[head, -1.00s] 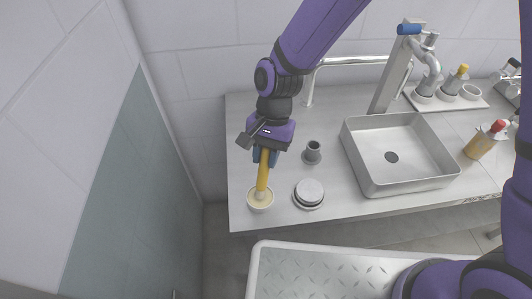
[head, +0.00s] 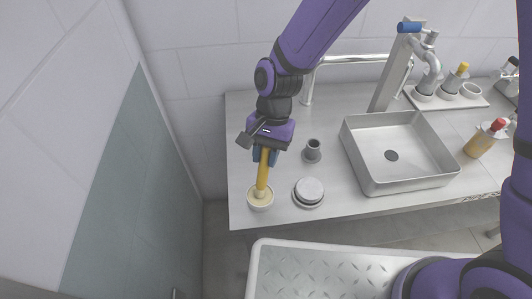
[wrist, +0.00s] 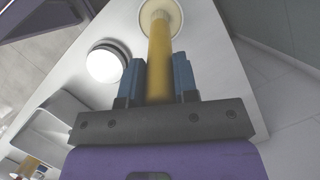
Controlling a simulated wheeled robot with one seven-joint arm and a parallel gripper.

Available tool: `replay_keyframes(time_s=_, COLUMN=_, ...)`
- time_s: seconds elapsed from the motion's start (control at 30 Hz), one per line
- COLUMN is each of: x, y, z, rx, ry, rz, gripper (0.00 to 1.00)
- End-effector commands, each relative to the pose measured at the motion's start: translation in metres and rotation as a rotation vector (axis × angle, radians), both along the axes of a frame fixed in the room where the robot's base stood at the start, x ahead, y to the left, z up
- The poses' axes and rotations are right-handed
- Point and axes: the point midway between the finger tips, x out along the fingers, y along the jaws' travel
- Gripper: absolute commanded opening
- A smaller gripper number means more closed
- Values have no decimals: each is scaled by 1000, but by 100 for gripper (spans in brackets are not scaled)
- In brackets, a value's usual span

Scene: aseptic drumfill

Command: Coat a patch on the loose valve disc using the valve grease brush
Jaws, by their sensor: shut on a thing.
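My gripper (head: 264,157) is shut on the yellow handle of the grease brush (head: 263,172), which points down. In the wrist view the brush (wrist: 160,60) runs between the blue fingers (wrist: 160,78). Its lower end is in a small round pot (head: 260,204) with pale yellow contents, at the left front of the counter. The bristles are hidden in the pot. The pot also shows in the wrist view (wrist: 146,13). The valve disc (head: 309,189), a light round disc with a dark rim, lies on a round base just right of the pot; it also shows in the wrist view (wrist: 103,65).
A grey flanged fitting (head: 313,151) stands behind the disc. A steel sink basin (head: 366,186) is to the right, with a tap (head: 345,60) behind. A tray (head: 478,103) with fittings and an amber bottle (head: 479,144) stand further right. The counter's front edge is close to the pot.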

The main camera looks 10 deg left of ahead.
Motion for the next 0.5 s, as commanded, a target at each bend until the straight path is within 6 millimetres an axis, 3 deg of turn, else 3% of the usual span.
replay_keyframes(time_s=0.33, x=-1, y=-1, z=-1, rx=-3, ry=3, rz=0, gripper=4)
replay_keyframes(time_s=0.5, x=0, y=-1, z=8, rx=-1, ry=0, rz=0, gripper=4)
